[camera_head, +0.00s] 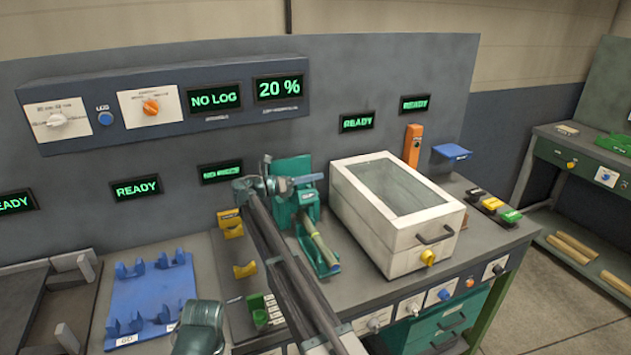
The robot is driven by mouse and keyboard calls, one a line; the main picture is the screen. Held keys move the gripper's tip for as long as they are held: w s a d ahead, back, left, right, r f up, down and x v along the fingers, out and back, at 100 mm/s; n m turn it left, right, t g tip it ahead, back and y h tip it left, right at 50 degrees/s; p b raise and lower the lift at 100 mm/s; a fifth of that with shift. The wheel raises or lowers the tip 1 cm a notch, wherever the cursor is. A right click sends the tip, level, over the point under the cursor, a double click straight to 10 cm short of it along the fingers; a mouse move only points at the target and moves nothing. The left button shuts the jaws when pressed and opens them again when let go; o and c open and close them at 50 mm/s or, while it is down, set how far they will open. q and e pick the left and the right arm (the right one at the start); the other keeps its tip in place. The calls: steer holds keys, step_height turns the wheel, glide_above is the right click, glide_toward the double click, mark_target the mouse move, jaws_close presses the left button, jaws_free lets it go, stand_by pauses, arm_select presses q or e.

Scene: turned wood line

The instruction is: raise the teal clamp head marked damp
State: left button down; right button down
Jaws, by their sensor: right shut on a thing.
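The teal clamp (293,168) stands at the back of the bench, left of the white lidded box. Its upper block carries a small pale label that I cannot read. Its teal lower cradle (330,268) reaches forward with a pale turned rod (319,247) lying in it, tilted. My right gripper (294,184) is at the front of the upper block, and its jaws are shut on a part of the clamp head there. The gripper and wrist hide that part, so the exact grip is unclear.
The white lidded box (431,216) stands close on the right. Yellow holders (245,270) and a green block (256,306) lie left of my right arm. A blue tray (150,292) with cradles is further left. A panel with displays (279,87) is behind.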

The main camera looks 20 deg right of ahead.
steer(key=shift+w+r, duration=0.3)
steer(key=shift+w, duration=0.4)
steer(key=c, duration=0.8)
jaws_free()
steer(key=shift+w+a+f, duration=0.1)
steer(key=shift+c, duration=0.2)
steer(key=a, duration=1.3)
steer(key=shift+s+a, duration=0.3)
steer(key=shift+a, duration=0.05)
